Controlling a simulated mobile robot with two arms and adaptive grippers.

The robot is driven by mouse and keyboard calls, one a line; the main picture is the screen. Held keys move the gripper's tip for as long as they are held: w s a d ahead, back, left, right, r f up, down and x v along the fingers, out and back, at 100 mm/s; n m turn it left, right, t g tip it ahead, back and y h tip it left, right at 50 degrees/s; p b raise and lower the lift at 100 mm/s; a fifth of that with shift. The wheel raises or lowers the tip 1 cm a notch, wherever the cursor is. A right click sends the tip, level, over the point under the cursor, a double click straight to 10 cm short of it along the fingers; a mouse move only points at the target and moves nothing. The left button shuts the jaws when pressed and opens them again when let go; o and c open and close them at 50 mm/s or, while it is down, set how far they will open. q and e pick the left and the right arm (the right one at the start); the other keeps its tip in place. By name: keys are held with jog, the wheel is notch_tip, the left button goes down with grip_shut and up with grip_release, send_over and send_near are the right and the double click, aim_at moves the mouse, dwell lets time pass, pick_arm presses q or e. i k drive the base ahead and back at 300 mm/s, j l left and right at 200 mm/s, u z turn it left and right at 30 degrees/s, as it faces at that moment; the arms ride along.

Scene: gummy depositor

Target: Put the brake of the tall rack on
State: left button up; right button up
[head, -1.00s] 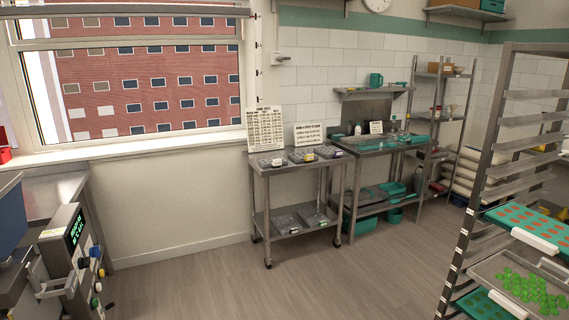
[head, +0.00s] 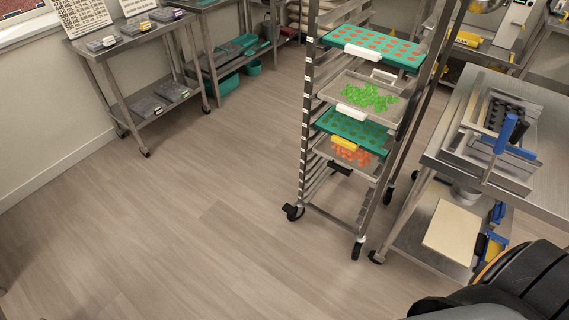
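The tall rack (head: 308,110) stands right of centre in the head view, a steel frame on black castors. It holds teal trays with orange pieces (head: 375,45) and steel trays with green (head: 365,97) and orange pieces (head: 352,153). Its front left castor (head: 292,211) has a dark part jutting out to the left; its front right castor (head: 357,250) is also visible. I cannot tell the brake's position at this size. Another castor (head: 388,194) shows at the rear right. Neither gripper is in view.
A steel table (head: 545,185) with a mould device (head: 495,150) stands close right of the rack. A steel cart (head: 112,85) and a steel table (head: 215,45) stand along the back left. The wooden floor (head: 190,240) left and in front of the rack is clear.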

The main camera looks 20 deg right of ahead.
aim_at(289, 209)
jog(key=z, duration=0.85)
